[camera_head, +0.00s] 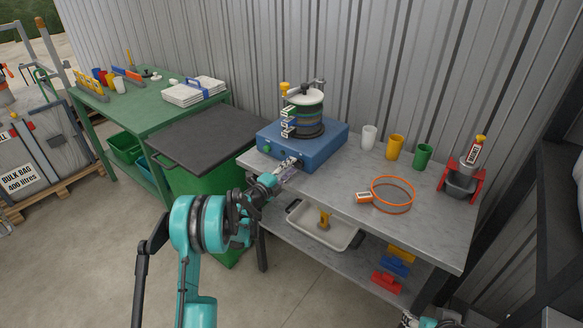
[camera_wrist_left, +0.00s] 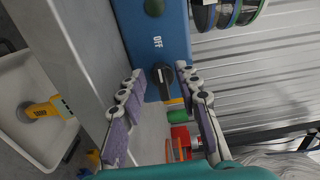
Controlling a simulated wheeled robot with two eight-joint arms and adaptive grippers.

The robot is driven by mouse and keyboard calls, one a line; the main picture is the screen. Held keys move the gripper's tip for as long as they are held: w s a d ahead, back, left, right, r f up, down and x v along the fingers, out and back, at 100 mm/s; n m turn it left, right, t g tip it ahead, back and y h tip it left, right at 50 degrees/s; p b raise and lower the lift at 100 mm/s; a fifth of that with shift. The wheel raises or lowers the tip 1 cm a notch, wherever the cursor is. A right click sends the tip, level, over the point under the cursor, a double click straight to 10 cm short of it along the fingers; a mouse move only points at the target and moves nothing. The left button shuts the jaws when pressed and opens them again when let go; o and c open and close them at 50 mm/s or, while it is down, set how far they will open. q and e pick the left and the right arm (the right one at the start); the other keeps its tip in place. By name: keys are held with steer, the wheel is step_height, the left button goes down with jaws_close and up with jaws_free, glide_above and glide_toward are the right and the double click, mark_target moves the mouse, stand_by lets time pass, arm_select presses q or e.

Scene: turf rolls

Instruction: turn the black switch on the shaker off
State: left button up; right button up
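The shaker (camera_head: 318,148) is a blue box with a stack of round sieves on top, at the back left of the grey bench. My left gripper (camera_head: 292,162) is at the shaker's front. In the left wrist view its fingers (camera_wrist_left: 159,73) are apart, one on each side of the switch; contact cannot be made out. My right gripper (camera_head: 420,321) shows only partly at the bottom edge.
On the bench (camera_head: 345,182) stand white, yellow and green cups (camera_head: 423,156), an orange ring (camera_head: 392,195) and a red stand (camera_head: 461,180). A white tray (camera_head: 350,240) lies on the lower shelf. A dark-lidded green bin (camera_head: 205,138) is to the left.

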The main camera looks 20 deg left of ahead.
arm_select(q)
steer(key=v, duration=1.1)
step_height(320, 180, up, 14)
steer(key=s+a+n+t+y, duration=0.1)
steer(key=n+t+y, duration=0.1)
steer(key=n+y, duration=0.45)
steer(key=s+a+r+n+g+y, duration=0.1)
steer(key=s+r+n+g+y, duration=0.1)
steer(key=s+r+n+y, duration=0.4)
steer(key=s+d+f+n+g+h, duration=0.2)
steer(key=s+d+f+n+g, duration=0.1)
steer(key=s, duration=0.6)
steer(key=s+d+f+n+g+h, duration=0.2)
steer(key=s+d+f, duration=0.4)
steer(key=s, duration=0.4)
steer(key=s+d+f+n+g+h, duration=0.2)
steer(key=s+d+f+n+g, duration=0.2)
steer(key=s+f, duration=0.3)
steer(key=s+d, duration=0.1)
steer(key=s, duration=0.2)
steer(key=shift+g, duration=0.4)
